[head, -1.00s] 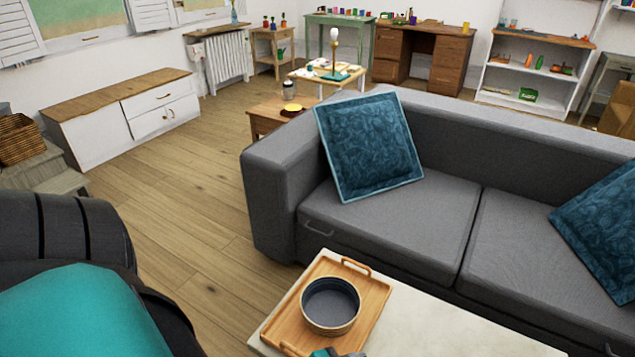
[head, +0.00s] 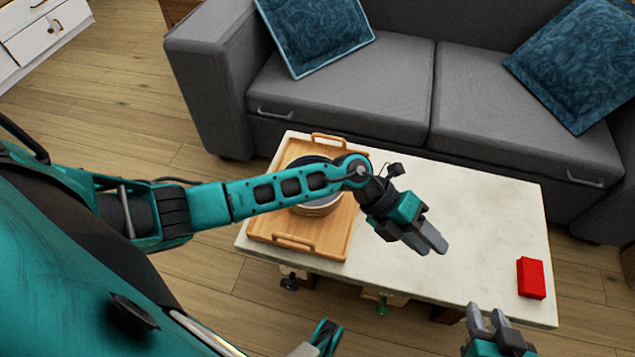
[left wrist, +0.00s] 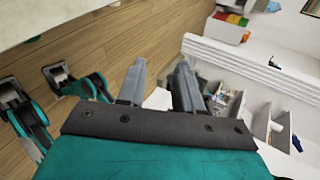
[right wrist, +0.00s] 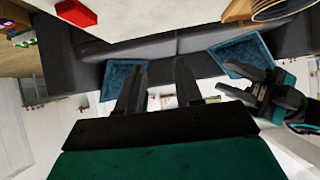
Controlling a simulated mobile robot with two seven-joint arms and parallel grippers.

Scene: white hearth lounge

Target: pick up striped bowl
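The striped bowl (head: 317,209) sits on the wooden tray (head: 268,224) on the coffee table in the head view. It has a dark inside and a tan banded outer wall. My left forearm hides much of it. Its edge also shows at the top right of the right wrist view (right wrist: 283,9). My left gripper (head: 433,243) is open and empty over the table, to the right of the tray. My right gripper (head: 490,318) is open and empty at the table's front edge, well to the right of the bowl.
The pale coffee table (head: 460,215) is mostly bare right of the tray. A red block (head: 531,278) lies near its right end. The grey sofa (head: 350,98) stands close behind the table. Wooden floor (head: 195,270) is open at the left.

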